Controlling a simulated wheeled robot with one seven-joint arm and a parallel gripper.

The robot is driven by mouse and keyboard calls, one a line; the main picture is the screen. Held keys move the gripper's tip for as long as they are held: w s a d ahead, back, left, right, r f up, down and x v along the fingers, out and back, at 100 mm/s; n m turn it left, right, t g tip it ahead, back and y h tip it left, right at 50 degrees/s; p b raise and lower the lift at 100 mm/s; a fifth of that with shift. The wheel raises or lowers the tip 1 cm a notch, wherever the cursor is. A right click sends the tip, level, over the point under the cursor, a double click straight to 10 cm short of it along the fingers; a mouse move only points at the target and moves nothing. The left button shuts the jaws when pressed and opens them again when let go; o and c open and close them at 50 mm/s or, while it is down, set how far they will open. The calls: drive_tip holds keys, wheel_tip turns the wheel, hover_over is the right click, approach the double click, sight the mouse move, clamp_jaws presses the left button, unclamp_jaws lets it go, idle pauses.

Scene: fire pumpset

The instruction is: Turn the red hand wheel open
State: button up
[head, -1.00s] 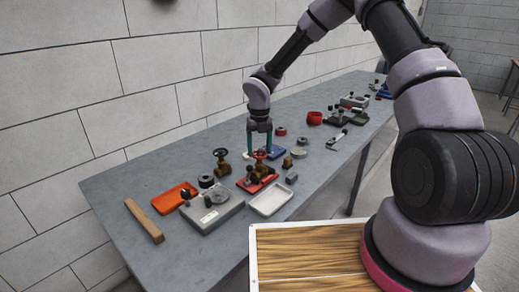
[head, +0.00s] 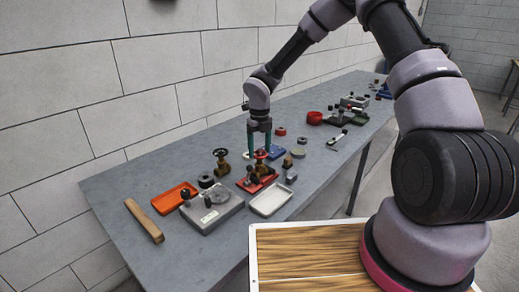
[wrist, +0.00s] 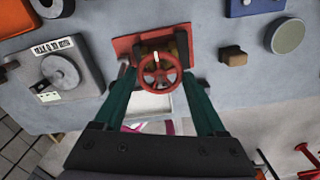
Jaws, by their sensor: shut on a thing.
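The red hand wheel (wrist: 161,72) sits on a brass-coloured valve on a red base plate (wrist: 124,46). In the wrist view it shows face-on, with spokes and a pale mark near its top rim. My gripper (wrist: 158,76) has one green finger on each side of the wheel and is shut on its rim. In the head view my gripper (head: 260,152) points down at the wheel (head: 261,155) from above. The fingers partly hide the wheel there, and the exact contact points are hard to see.
A second valve with a dark wheel (head: 221,154) stands left of the red base. A white tray (head: 272,200), a grey instrument (head: 212,212), an orange tray (head: 174,197) and a wooden bar (head: 144,221) lie nearby. A small brown block (wrist: 232,56) is close to the right.

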drive_tip(key=o, duration=1.3)
wheel_tip(320, 180, up, 11)
drive_tip(key=shift+f, duration=0.1)
